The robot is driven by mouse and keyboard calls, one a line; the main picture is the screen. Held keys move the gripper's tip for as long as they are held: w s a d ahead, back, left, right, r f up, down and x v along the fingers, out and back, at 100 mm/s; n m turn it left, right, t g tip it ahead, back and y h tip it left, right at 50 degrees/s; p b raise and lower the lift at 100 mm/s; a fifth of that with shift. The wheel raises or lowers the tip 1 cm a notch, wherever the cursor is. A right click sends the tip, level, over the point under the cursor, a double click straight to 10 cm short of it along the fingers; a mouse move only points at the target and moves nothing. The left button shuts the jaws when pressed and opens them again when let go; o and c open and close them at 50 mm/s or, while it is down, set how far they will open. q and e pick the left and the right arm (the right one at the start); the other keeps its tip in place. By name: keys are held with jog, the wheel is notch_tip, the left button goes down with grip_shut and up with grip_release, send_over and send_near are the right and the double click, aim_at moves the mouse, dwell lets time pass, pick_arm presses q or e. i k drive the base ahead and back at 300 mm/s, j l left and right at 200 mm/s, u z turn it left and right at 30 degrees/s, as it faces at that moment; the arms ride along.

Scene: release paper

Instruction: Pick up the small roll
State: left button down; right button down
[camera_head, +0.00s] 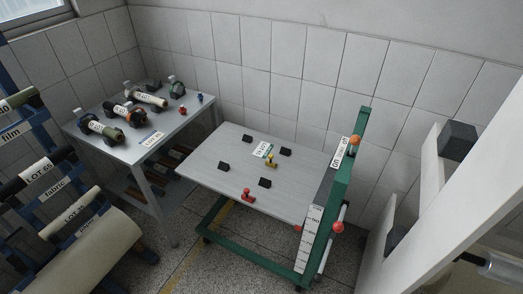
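Several small rolls lie on the grey side table (189,122) at the back left. A dark green roll with a white label (100,129) lies at its front left. A dark roll with orange-brown ends (127,113) lies behind it. A pale labelled roll (149,96) lies further back. I cannot tell which one is the task's small roll. Neither of my grippers is in view.
A low grey table (213,188) with black blocks, a yellow part (271,160) and a red part (248,195) stands centrally, beside a green frame (328,226). A blue rack with larger rolls (42,181) fills the left. A white panel (450,190) blocks the right.

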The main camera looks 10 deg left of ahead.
aim_at(40, 168)
jog(key=i+l, duration=0.2)
jog(key=i+l+u, duration=0.1)
jog(key=u, duration=0.25)
jog(key=i+l+u, duration=0.15)
jog(key=u, duration=0.25)
jog(key=i+l+u, duration=0.1)
jog(key=u, duration=1.6)
jog(key=k+l, duration=0.05)
